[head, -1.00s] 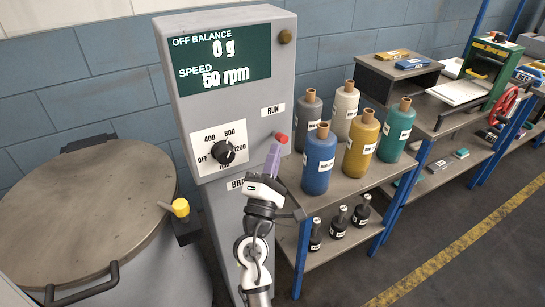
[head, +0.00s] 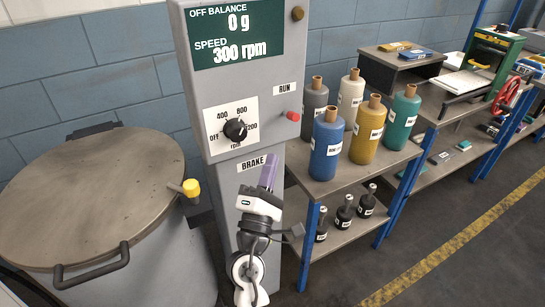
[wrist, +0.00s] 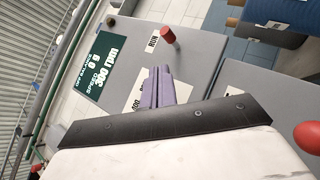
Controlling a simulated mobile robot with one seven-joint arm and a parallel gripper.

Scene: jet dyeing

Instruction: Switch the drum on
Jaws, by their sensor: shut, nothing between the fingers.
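The drum (head: 85,200) is a wide grey vessel with a closed brown lid at the left in the head view. Its grey control panel (head: 236,75) has a display (head: 236,32) reading off balance 0 g and speed 300 rpm. A black rpm dial (head: 235,130) sits below it. The red RUN button (head: 292,116) sticks out at the panel's right; it also shows in the wrist view (wrist: 168,35). My gripper (head: 268,172) has shut purple fingers, below the dial and beside the BRAKE label (head: 251,163). In the wrist view my gripper (wrist: 160,72) appears apart from the button.
A yellow-capped handle (head: 190,188) stands between drum and panel. A red wheel (head: 508,95) is farther right. The floor at right is free.

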